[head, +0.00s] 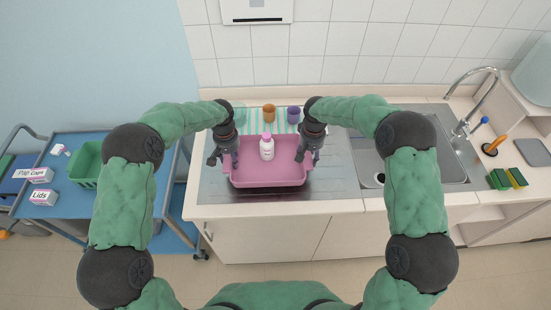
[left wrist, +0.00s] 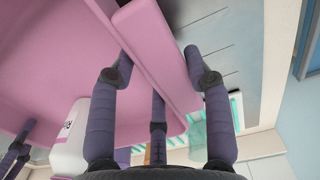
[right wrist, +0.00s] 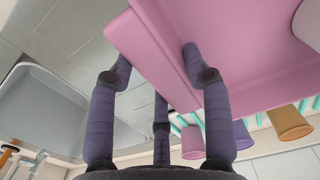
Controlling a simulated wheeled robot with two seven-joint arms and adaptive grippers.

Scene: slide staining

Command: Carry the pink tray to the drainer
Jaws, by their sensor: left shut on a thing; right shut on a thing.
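The pink tray (head: 268,174) is over the metal drainer surface (head: 340,180) left of the sink; whether it touches that surface I cannot tell. A white bottle with a pink label (head: 267,148) stands upright in it. My left gripper (head: 222,160) is shut on the tray's left wall, with fingers on both sides of the wall (left wrist: 165,60) in the left wrist view. My right gripper (head: 308,156) is shut on the right wall, which also shows between the fingers in the right wrist view (right wrist: 150,55).
Behind the tray, an orange cup (head: 269,112) and a purple cup (head: 293,114) stand by a striped mat (head: 252,122). The sink (head: 440,150) and tap (head: 478,85) are to the right. A blue cart (head: 75,205) with a green basket (head: 86,160) stands left.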

